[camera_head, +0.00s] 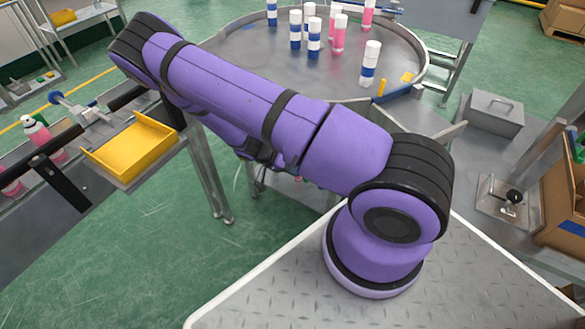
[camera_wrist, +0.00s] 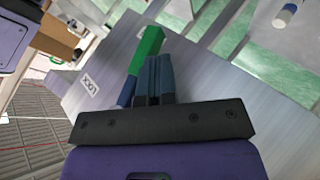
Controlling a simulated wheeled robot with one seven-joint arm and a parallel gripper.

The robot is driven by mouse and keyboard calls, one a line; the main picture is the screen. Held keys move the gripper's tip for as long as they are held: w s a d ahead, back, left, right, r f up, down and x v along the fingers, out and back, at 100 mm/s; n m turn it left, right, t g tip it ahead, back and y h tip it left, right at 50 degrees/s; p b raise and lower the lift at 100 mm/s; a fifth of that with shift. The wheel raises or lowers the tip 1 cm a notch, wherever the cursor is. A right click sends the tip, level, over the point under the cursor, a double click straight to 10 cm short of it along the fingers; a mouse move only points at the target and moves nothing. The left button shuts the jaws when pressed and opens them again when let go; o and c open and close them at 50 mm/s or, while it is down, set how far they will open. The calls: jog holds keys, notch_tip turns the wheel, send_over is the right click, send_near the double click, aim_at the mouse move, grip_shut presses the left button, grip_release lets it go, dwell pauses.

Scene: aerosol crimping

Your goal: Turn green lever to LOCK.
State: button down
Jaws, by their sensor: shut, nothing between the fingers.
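The green lever (camera_wrist: 147,48) shows in the wrist view, lying aslant just beyond and left of my fingertips. A white label reading LOCK (camera_wrist: 90,83) sits on the grey metal panel (camera_wrist: 90,50) to the left of the lever. My gripper (camera_wrist: 155,62) has its two dark fingers together with nothing between them. The fingers lie right beside the lever; I cannot tell whether they touch it. A blue piece (camera_wrist: 127,92) shows below the lever, left of the fingers. In the head view my arm hides the gripper, and I cannot make out the lever.
A round metal table (camera_head: 240,40) with several white, blue and pink cans (camera_head: 340,35) stands at the back. A yellow tray (camera_head: 132,148) is at the left. A grey lidded box (camera_head: 495,115) and a cardboard box (camera_head: 562,200) are at the right. Green floor lies between.

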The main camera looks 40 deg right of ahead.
jog(key=s+g, duration=0.1)
jog(key=n+g+h, duration=0.1)
jog(key=g, duration=0.1)
jog(key=shift+s+d+f+h, duration=0.15)
jog(key=shift+s+d+h, duration=0.15)
jog(key=shift+s+d, duration=0.1)
jog(key=g, duration=0.1)
jog(key=s+g+h, duration=0.1)
jog(key=n+h, duration=0.1)
jog(key=shift+s+d+r+g, duration=0.25)
jog(key=shift+s+g, duration=0.05)
jog(key=shift+g, duration=0.1)
jog(key=shift+s+d+r+n+g+h, duration=0.15)
jog(key=shift+s+r+n+g+h, duration=0.25)
jog(key=shift+n+g+h, duration=0.35)
jog(key=shift+s+d+r+n+g+h, duration=0.1)
jog(key=shift+s+r+n+g+h, duration=0.35)
jog(key=shift+h, duration=0.55)
jog(key=shift+s+d+r+n+g+h, duration=0.15)
jog(key=shift+s+r+n+g+h, duration=0.15)
jog(key=shift+n+g+h, duration=0.45)
jog(key=shift+h, duration=0.3)
